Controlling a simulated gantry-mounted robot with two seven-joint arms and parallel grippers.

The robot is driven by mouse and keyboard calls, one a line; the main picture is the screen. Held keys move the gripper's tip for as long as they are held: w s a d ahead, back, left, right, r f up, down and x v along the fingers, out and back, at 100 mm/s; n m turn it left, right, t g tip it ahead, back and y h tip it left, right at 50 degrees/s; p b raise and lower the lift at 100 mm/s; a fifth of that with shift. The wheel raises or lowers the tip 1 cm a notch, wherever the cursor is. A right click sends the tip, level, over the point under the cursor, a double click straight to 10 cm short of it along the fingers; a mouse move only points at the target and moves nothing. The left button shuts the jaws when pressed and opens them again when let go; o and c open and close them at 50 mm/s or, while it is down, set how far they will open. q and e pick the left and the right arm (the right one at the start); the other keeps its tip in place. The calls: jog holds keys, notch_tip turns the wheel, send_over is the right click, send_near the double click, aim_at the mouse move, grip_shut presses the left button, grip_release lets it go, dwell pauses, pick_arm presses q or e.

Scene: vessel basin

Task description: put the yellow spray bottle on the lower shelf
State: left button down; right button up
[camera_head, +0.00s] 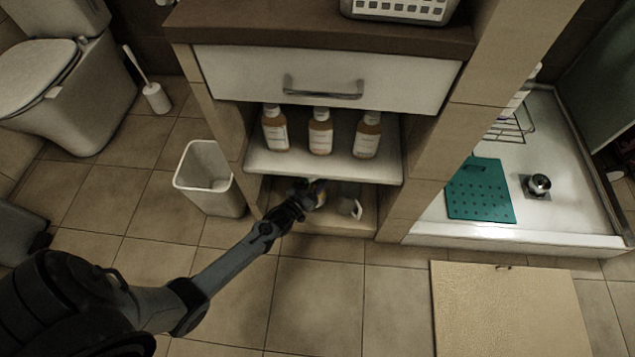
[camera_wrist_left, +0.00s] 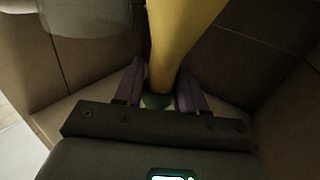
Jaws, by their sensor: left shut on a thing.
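The yellow spray bottle (camera_wrist_left: 180,30) fills the upper middle of the left wrist view, between the two fingers. My left gripper (camera_wrist_left: 160,78) is shut on it. In the head view my left gripper (camera_head: 308,192) reaches into the low compartment under the shelf of bottles, at the lower shelf (camera_head: 335,228). Only a small yellow patch of the bottle (camera_head: 320,196) shows there, the rest being hidden by the gripper and the shelf above. I cannot tell whether the bottle touches the lower shelf. My right gripper is not in view.
A pale object (camera_head: 351,207) stands on the lower shelf, right of my gripper. Several amber bottles (camera_head: 320,133) stand on the shelf above (camera_head: 290,168). A white bin (camera_head: 207,178) is left of the cabinet. The cabinet's tiled walls close off both sides.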

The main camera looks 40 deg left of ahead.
pick_arm(q)
jog(key=shift+w, duration=0.1)
jog(key=shift+f, duration=0.1)
jog(key=c, duration=0.7)
grip_release()
jog(key=shift+o, duration=0.2)
